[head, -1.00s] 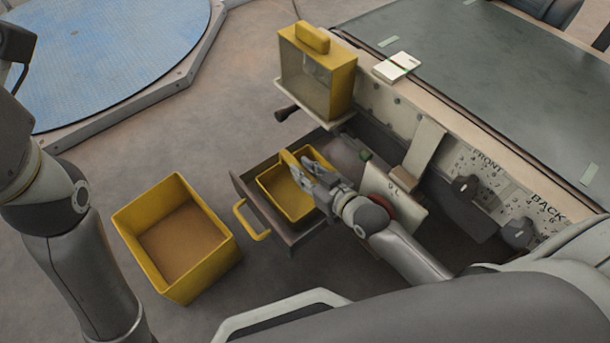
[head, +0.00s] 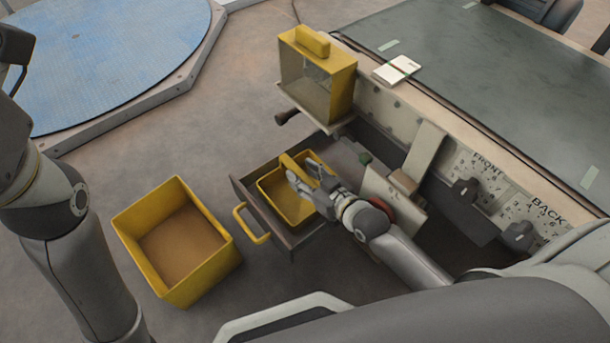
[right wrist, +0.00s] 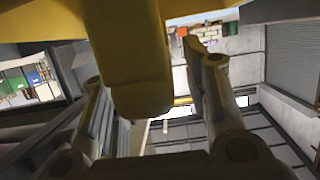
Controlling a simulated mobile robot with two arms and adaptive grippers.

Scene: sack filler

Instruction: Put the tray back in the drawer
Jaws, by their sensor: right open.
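The yellow tray (head: 269,187) sits inside the pulled-out grey drawer (head: 240,187), which has a yellow loop handle (head: 250,225). My right gripper (head: 305,174) is over the tray, its fingers spread apart near the tray's raised yellow grip (head: 288,162). In the right wrist view a rounded yellow piece (right wrist: 135,65) lies between the open fingers of the right gripper (right wrist: 152,80); whether they touch it cannot be told. My left arm stands at the left edge, and its gripper is not seen.
An open yellow bin (head: 128,240) stands on the floor left of the drawer. A yellow-framed clear box (head: 338,90) is mounted above the drawer. A green-grey table top (head: 470,80) and a labelled panel (head: 487,170) lie to the right. A blue round platform (head: 110,60) is at upper left.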

